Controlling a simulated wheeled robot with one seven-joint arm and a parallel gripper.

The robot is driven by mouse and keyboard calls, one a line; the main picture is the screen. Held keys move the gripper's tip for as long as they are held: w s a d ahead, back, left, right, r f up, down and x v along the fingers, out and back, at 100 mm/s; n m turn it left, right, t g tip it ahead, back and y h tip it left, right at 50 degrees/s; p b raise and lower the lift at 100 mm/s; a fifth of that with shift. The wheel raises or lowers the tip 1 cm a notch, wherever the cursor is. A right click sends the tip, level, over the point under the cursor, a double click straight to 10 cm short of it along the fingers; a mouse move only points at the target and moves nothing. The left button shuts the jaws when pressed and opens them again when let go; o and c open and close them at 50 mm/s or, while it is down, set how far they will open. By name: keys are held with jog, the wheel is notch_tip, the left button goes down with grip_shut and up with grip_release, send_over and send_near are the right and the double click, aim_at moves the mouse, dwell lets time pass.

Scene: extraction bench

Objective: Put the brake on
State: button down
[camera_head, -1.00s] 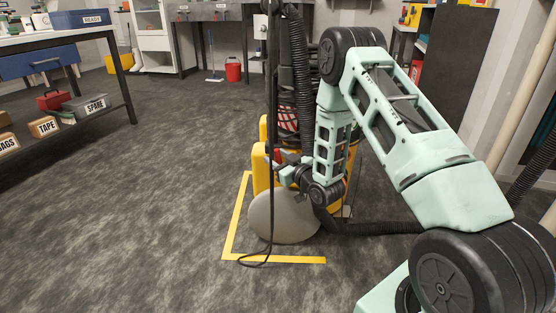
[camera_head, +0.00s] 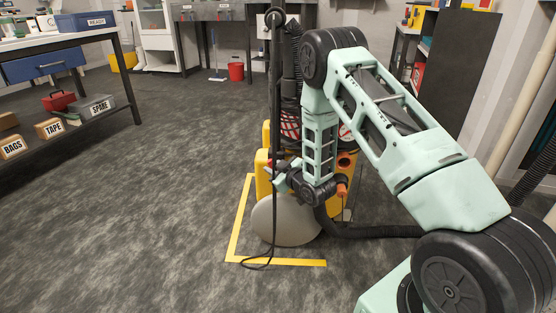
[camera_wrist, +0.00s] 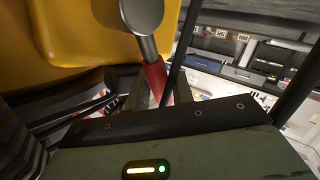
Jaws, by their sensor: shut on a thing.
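The yellow machine (camera_head: 266,178) stands on the floor with a large grey wheel (camera_head: 286,220) at its front. It also shows in the wrist view (camera_wrist: 75,28). In that view the brake lever (camera_wrist: 144,18) has a round grey head, a grey shank and a red grip (camera_wrist: 156,82). My gripper (camera_wrist: 153,98) is around the red grip, shut on it; dark housing hides the lower fingers. In the head view my gripper (camera_head: 277,174) is at the machine's left side, above the wheel, where the lever is hard to make out.
Yellow tape (camera_head: 236,228) marks the floor around the machine. A black cable (camera_head: 273,110) hangs in front, and a dark hose (camera_head: 375,231) runs right along the floor. A workbench (camera_head: 122,75) stands left, a red bucket (camera_head: 236,72) behind. Floor at left is clear.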

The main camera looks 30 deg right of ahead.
jog(key=shift+w+a+f+n+g+h+p, duration=0.4)
jog(key=shift+a+f+n+g+h+p, duration=0.2)
jog(key=shift+f+n+g+p, duration=0.45)
jog(key=shift+w+a+f+n+g+h+p, duration=0.4)
jog(key=shift+a+n+g+h+p, duration=0.25)
jog(key=shift+p, duration=0.7)
jog(key=shift+f, duration=0.1)
jog(key=c, duration=1.2)
grip_release()
jog(key=shift+c, duration=0.2)
jog(key=p+v, duration=0.5)
jog(key=v, duration=1.2)
jog(key=shift+r, duration=0.4)
jog(key=shift+d, duration=0.15)
